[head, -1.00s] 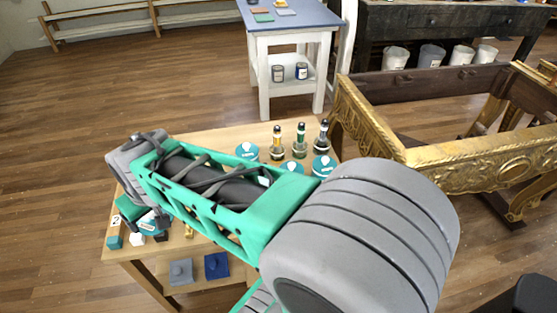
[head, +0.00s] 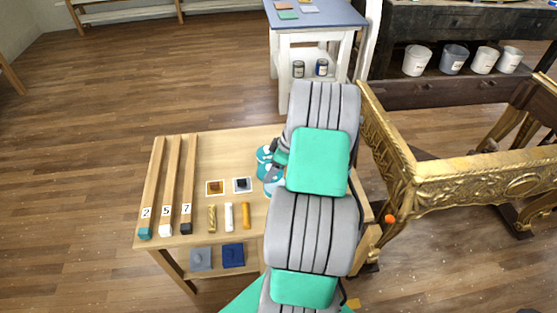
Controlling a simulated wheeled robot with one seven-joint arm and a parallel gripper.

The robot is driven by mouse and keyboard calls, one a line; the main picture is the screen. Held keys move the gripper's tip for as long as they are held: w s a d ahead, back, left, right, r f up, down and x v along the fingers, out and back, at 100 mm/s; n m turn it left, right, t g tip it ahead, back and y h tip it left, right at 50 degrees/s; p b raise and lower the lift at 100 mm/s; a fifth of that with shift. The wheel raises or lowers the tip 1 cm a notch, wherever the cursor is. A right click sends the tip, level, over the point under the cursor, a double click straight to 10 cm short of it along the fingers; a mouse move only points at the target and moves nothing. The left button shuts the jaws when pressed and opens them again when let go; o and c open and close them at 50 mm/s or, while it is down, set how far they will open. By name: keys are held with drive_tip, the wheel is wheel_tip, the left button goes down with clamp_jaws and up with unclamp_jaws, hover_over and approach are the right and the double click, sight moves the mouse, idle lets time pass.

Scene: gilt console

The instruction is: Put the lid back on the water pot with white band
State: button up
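No pot that I can identify as the one with the white band shows now, and I cannot make out its lid. My arm covers the back right of the wooden table (head: 222,150). Teal round containers with pale labels (head: 264,154) peek out at the arm's left edge, partly hidden. A small dark grey part at that edge, among the teal containers, may be my gripper (head: 276,172). Its fingers are mostly hidden, so I cannot tell whether they are open or hold anything.
Three wooden bars numbered 2, 5 and 7 (head: 170,185) lie at the table's left. Two small framed squares (head: 215,188) and several short sticks (head: 229,217) lie mid-table. Grey and blue blocks (head: 233,255) sit on the lower shelf. A gilt console (head: 480,180) stands close at right.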

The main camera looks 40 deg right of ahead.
drive_tip(key=shift+s+d+f, duration=0.5)
drive_tip(key=shift+s+d, duration=0.05)
drive_tip(key=shift+d, duration=0.2)
drive_tip(key=shift+f+b, duration=2)
drive_tip(key=shift+f, duration=1.15)
drive_tip(key=shift+b, duration=0.4)
drive_tip(key=shift+f+b, duration=0.15)
drive_tip(key=shift+b, duration=0.45)
drive_tip(key=o, duration=1.3)
